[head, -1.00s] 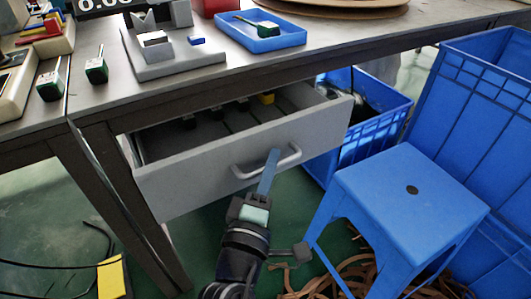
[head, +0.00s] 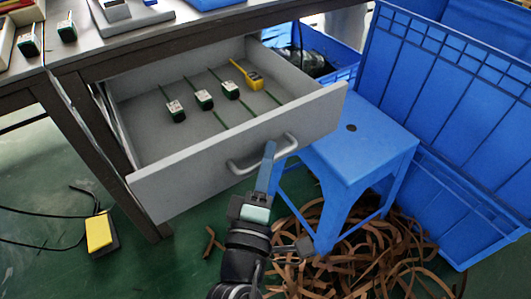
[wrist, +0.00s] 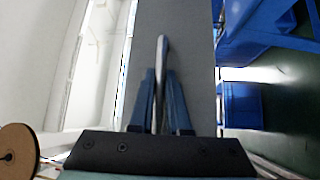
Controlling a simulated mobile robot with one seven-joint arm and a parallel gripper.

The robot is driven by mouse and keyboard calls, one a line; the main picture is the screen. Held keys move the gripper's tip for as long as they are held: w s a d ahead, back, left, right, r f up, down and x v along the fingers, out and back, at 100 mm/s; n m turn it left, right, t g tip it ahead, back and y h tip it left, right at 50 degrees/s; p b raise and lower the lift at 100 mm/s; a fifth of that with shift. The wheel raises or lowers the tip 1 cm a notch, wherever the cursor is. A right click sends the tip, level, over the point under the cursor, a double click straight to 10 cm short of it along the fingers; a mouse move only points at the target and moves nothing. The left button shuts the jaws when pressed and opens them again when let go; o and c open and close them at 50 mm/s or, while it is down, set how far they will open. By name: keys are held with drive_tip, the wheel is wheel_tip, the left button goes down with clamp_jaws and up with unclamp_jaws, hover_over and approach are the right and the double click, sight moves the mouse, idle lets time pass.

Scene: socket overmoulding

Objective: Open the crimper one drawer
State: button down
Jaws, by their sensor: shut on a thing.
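The grey drawer (head: 190,180) under the workbench stands well open in the head view. Inside lie several small green-and-white tools with thin green rods and one yellow tool (head: 250,78). Its metal handle (head: 285,148) is on the front panel. My gripper (head: 267,165) reaches up from below and its blue fingers are on the handle. In the wrist view, the two blue fingers of my gripper (wrist: 160,100) stand on either side of the handle bar (wrist: 162,65), against the grey drawer front (wrist: 180,25). They are shut on it.
A blue stool (head: 352,145) stands close to the right of the drawer, with blue crates (head: 450,90) beyond it. Brown strips (head: 330,245) lie heaped on the green floor. A yellow-and-black object (head: 100,233) and cables lie at the lower left.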

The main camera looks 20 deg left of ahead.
idle(0.3)
drive_tip(key=c, duration=0.9)
unclamp_jaws()
drive_tip(key=shift+s+d+f+b, duration=0.3)
drive_tip(key=shift+s+b, duration=0.4)
drive_tip(key=shift+s, duration=1.45)
drive_tip(key=shift+s+d+f+b, duration=0.25)
drive_tip(key=shift+s+b, duration=0.4)
drive_tip(key=shift+s, duration=1.5)
drive_tip(key=shift+s+d+f+b, duration=0.3)
drive_tip(key=shift+s+b, duration=0.4)
drive_tip(key=shift+s, duration=1.45)
